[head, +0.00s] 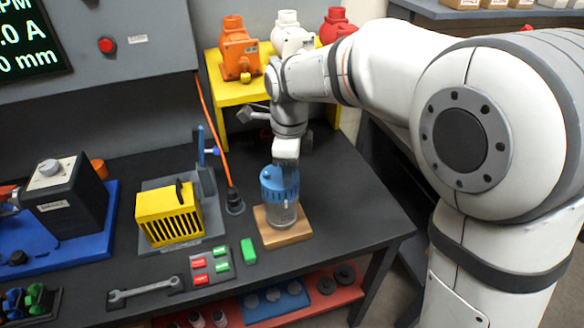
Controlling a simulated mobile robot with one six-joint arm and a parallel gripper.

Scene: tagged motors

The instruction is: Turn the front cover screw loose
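My gripper (286,158) is in the middle of the head view, pointing down just above a blue-topped part (279,184). This part has a clear or grey lower body (281,214) and stands upright on a wooden block (287,235). Whether my fingers touch the blue top, and whether they are open or shut, I cannot tell. A yellow slotted cover (168,216) with a black handle sits on a grey base to the left, with a blue clamp-like part (199,147) behind it. I cannot make out a front cover screw on any part.
Orange (238,50), white (291,36) and red (337,25) motors stand on a yellow shelf (229,92). Red and green tags (221,254) and a wrench (146,289) lie at the front. An orange cable drops to a socket (234,203). Dark tabletop is clear right of the wooden block.

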